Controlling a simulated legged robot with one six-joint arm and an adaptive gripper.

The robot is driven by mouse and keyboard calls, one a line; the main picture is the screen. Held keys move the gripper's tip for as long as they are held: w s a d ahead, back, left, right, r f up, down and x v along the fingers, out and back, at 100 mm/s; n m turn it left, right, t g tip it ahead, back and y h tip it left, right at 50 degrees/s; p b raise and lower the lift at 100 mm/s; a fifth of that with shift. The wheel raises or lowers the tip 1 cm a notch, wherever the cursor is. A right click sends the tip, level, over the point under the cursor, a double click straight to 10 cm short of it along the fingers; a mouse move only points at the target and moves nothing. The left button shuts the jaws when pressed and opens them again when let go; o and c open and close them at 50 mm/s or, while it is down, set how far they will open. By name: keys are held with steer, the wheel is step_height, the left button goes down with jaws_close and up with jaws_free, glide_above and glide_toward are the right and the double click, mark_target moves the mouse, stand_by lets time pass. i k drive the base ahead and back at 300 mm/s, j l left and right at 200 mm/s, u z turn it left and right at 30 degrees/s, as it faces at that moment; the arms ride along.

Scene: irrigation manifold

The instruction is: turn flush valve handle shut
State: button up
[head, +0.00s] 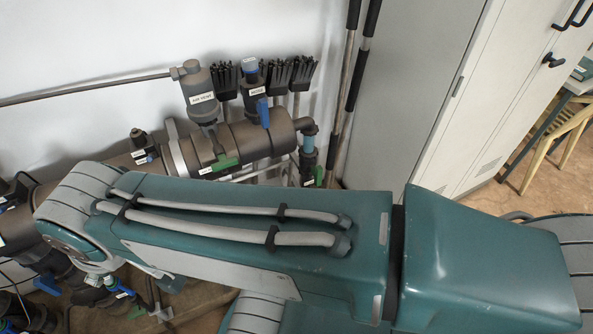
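No label that I can read says flush, so I cannot tell which handle is the flush valve's. A green handle (222,163) sits on the front of the grey manifold pipe (243,142), beside a small white label. A blue handle (263,112) stands upright on the pipe to its right. Another green handle (318,176) is low on the fitting at the pipe's right end. Blue (47,285) and green (137,311) handles show at lower left. My teal arm crosses the foreground and hides part of the manifold. My gripper is not in view.
A vertical grey cylinder labelled AIR VENT (201,92) rises from the pipe. Several black brushes (277,72) and long poles (350,90) lean on the wall behind. A tall grey cabinet (440,80) stands at right, with a wooden chair (560,140) beyond.

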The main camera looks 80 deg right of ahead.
mark_target(317, 172)
steer(key=z, duration=2.9)
steer(key=i+l+u, duration=0.1)
steer(key=l, duration=0.85)
